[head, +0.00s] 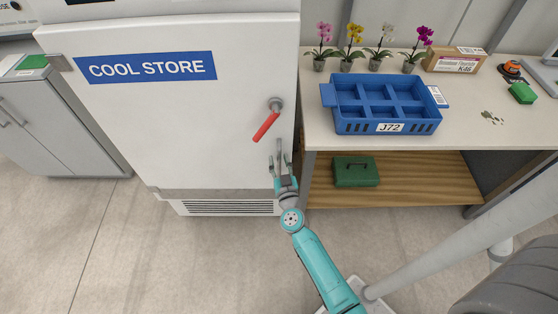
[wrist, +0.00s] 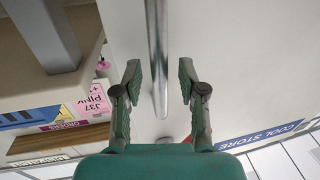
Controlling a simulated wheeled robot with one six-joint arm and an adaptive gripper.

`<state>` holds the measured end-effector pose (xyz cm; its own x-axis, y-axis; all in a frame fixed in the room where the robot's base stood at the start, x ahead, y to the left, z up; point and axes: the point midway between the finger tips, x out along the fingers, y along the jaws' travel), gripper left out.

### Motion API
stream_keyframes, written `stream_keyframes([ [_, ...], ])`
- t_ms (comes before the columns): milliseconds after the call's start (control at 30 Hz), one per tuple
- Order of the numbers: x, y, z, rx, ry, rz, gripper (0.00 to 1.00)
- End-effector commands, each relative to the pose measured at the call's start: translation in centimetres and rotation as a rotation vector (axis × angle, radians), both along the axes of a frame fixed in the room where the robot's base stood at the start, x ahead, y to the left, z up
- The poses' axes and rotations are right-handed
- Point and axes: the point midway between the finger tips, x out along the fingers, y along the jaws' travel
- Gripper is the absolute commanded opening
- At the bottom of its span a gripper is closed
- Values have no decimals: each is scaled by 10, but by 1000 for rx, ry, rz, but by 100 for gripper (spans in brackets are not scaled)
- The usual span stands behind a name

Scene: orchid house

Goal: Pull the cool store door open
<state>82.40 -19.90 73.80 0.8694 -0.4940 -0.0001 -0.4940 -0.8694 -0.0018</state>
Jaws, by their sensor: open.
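The cool store door (head: 165,130) is white with a blue sign and looks shut. A red lever (head: 266,126) on a grey pivot slants down-left near its right edge. My gripper (head: 279,157) is open, just below the lever and in front of the door's lower right part. In the wrist view my gripper (wrist: 160,72) has its fingers spread on either side of a grey metal bar (wrist: 158,40). The fingers do not close on the bar. How deep the bar sits between them I cannot tell. The door also fills much of the wrist view (wrist: 240,60).
A bench (head: 465,120) stands right of the cool store, with a blue crate (head: 385,128), potted orchids (head: 375,62) and a cardboard box (head: 455,60). A green case (head: 356,172) lies on its lower shelf (head: 420,185). Floor in front (head: 160,250) is clear.

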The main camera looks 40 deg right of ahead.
Motion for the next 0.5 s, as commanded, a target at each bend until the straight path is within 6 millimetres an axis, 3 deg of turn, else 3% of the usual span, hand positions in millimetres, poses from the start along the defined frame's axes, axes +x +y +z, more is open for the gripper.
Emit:
stream_keyframes([
  [367, 6, -3, 0, 0, 0, 0, 41],
  [400, 6, -3, 0, 0, 0, 0, 38],
  [500, 6, -3, 0, 0, 0, 0, 13],
])
